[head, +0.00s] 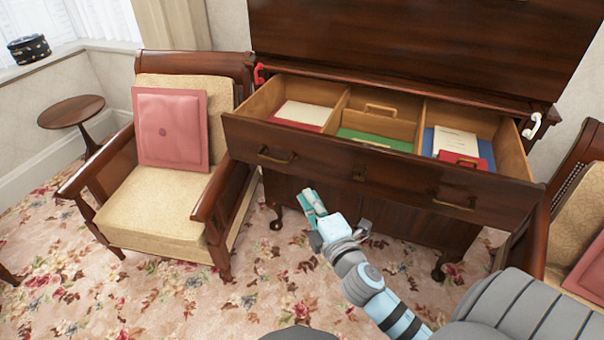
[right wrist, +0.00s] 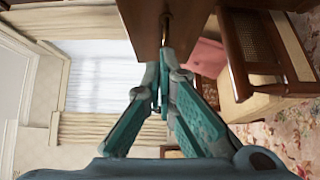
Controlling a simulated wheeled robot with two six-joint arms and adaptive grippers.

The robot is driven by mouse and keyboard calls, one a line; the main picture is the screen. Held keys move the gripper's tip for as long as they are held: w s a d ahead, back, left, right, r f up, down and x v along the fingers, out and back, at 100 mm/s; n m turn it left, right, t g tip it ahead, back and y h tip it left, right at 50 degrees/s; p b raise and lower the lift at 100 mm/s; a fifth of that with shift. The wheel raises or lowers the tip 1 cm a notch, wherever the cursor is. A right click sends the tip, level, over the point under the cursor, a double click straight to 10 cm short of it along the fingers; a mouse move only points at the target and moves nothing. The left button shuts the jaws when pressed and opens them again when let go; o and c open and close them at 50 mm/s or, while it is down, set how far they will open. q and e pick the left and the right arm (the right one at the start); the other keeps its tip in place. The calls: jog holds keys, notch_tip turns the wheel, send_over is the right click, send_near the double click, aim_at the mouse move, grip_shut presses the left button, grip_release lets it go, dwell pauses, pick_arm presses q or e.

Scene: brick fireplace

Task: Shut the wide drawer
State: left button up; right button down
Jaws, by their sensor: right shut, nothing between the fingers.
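The wide drawer (head: 330,162) of the dark wooden cabinet is pulled well out, with its inside showing in the head view. It has two brass handles, the left one (head: 277,157) and the right one (head: 453,204), and a keyhole plate between them. My right gripper (head: 309,194) is shut and empty, in front of the drawer's left half and lower than its left handle in the picture. In the right wrist view, the fingertips (right wrist: 164,62) are close to the brown drawer front (right wrist: 145,25); I cannot tell whether they touch. My left gripper is not in view.
Papers, folders and a wooden divider lie in the drawer compartments. An armchair (head: 155,205) with a pink cushion (head: 172,128) stands close on the left, another chair (head: 572,215) on the right. Floral carpet (head: 130,290) is free in front.

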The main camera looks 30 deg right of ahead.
send_near(294, 153)
jog(key=w+a, duration=0.3)
jog(key=d, duration=0.1)
jog(key=w+d, duration=0.1)
jog(key=d, duration=0.1)
jog(key=shift+w+d, duration=0.35)
jog(key=shift+d, duration=0.05)
jog(key=shift+r, duration=0.1)
